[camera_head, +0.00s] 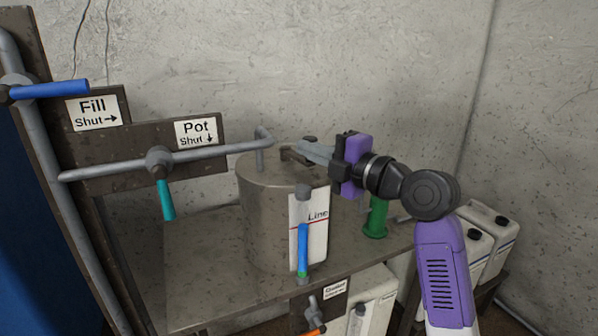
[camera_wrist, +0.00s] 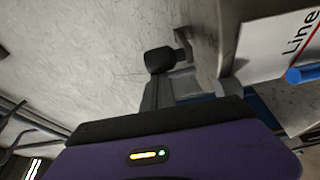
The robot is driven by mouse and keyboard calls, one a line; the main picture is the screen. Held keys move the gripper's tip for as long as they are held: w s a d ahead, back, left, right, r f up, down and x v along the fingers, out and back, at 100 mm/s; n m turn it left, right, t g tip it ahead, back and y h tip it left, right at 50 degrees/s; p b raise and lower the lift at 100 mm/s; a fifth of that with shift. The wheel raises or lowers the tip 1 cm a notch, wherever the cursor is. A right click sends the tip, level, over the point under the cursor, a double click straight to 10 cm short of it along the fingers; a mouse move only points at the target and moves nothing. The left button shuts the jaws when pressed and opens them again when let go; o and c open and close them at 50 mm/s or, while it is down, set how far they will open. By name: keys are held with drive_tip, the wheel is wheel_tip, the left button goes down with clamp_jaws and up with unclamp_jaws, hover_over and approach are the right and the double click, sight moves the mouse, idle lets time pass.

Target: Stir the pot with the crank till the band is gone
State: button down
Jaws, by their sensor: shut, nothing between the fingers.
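The metal pot (camera_head: 262,222) stands on a metal bench. A white "Line" plate (camera_head: 319,238) on its front carries an upright tube (camera_head: 303,250), mostly blue with a small green band low down. My gripper (camera_head: 298,152) reaches in from the right over the pot's lid, its fingers shut and empty. A dark piece on the lid beside the fingertips seems to be the crank (camera_head: 288,155); my gripper partly hides it. In the wrist view a black knob-like end (camera_wrist: 158,60) shows close to the pot's edge; I cannot tell whether the fingers touch the crank.
A pipe with a teal "Pot" handle (camera_head: 165,198) hanging down runs to the pot's lid. A blue "Fill" handle (camera_head: 50,90) is at upper left. A green cylinder (camera_head: 376,217) stands right of the pot. An orange-handled valve (camera_head: 314,325) is below; white jugs (camera_head: 487,240) stand at right.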

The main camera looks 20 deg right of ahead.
drive_tip(key=shift+w+d+n+g+y+b, duration=0.15)
drive_tip(key=shift+d+n+y+b, duration=0.15)
drive_tip(key=shift+d+b, duration=0.8)
drive_tip(key=shift+w+d+n+g+y+b, duration=0.3)
drive_tip(key=shift+d+b, duration=0.3)
drive_tip(key=shift+b, duration=0.9)
drive_tip(key=shift+w+d+n+g+y+b, duration=0.15)
drive_tip(key=shift+d+y+b, duration=0.25)
drive_tip(key=shift+d+b, duration=0.7)
drive_tip(key=shift+s+a, duration=0.1)
drive_tip(key=shift+a, duration=0.15)
